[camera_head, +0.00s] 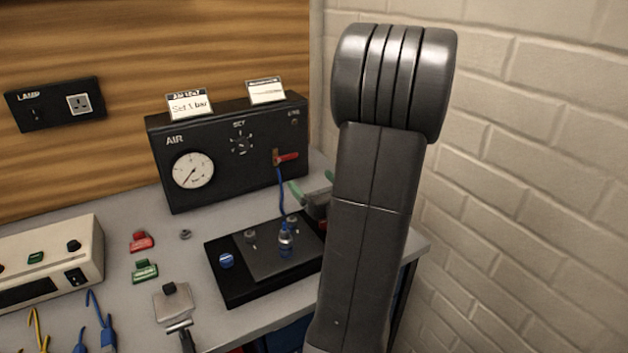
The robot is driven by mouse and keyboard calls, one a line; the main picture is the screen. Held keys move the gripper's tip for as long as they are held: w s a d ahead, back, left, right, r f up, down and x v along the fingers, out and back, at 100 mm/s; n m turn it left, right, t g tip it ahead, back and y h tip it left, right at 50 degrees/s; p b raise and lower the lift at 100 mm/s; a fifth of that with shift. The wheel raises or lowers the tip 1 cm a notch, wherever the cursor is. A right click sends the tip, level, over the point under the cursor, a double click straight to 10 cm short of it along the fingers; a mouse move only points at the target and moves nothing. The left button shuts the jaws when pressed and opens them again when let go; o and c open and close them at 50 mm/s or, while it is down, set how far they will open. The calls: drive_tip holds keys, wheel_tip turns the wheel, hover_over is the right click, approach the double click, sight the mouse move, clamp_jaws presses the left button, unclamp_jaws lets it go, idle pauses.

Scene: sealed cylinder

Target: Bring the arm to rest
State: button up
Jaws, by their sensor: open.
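My arm (372,215) stands upright at the right of the head view, its thick elbow at the top. My gripper (311,183) shows in part at the arm's left edge, beside the right end of the black air panel. Its two greenish fingers are apart and I see nothing between them. The rest of the gripper is hidden behind the arm. A small clear and blue cylinder (285,240) stands upright on a black base plate (232,285), with a blue hose (281,190) rising to the red-handled valve (287,157).
The air panel (225,150) with a round gauge (193,170) stands at the back of the grey bench (120,205). Red (142,241) and green (144,271) clips, a beige box (50,262) and leads lie left. A brick wall (520,180) is close on the right.

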sight(287, 157)
drive_tip(key=p+x, duration=0.2)
drive_tip(key=x, duration=1.1)
drive_tip(key=shift+w+a, duration=0.25)
drive_tip(key=shift+w, duration=0.05)
